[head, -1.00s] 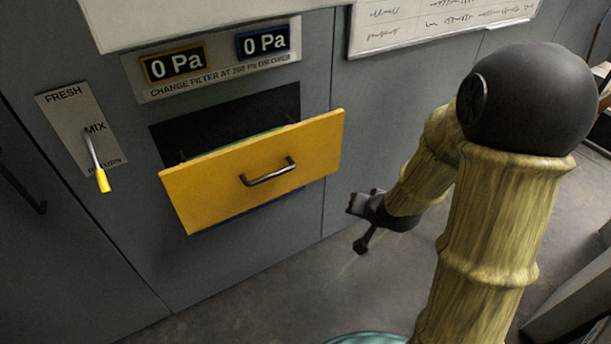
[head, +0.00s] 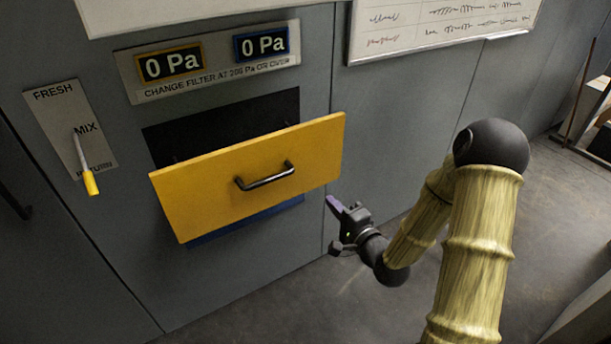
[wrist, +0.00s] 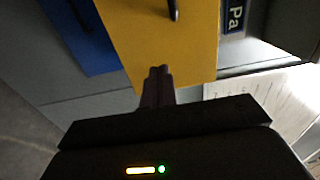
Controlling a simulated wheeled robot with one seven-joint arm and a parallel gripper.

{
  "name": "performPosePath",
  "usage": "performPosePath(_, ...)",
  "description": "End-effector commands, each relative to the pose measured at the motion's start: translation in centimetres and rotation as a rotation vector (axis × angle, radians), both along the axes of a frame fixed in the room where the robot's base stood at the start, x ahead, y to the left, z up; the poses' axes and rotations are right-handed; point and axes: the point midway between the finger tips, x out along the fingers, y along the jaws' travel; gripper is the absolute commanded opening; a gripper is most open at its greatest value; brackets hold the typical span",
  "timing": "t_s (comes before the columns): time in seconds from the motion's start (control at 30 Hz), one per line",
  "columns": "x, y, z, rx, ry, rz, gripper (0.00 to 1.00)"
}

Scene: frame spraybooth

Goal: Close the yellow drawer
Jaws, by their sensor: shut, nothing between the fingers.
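The yellow drawer (head: 225,190) stands pulled out of the grey wall, with a dark handle (head: 265,177) on its front. A dark opening shows above and behind the front. My gripper (head: 333,203) is shut and empty, just right of and below the drawer's lower right corner in the head view. In the wrist view the shut fingertips (wrist: 158,71) overlap the lower edge of the yellow front (wrist: 165,35); I cannot tell whether they touch it. Part of the handle (wrist: 173,10) shows at the top there.
A blue panel (head: 240,226) shows below the yellow drawer. A lever (head: 86,165) with a yellow tip is on the FRESH/MIX/RETURN plate at left. Two pressure displays (head: 217,57) sit above the drawer. A whiteboard (head: 440,25) hangs at upper right.

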Motion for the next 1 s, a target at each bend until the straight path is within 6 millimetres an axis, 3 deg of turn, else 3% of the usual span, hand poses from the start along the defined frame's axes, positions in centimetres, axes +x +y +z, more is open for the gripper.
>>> performPosePath(0.27, 1.1, 0.7, 0.1, -0.003, -0.001, 0.002, 0.0)
performPosePath(1.0, 11.2, 6.9, 0.1, -0.005, 0.0, 0.0, 0.0)
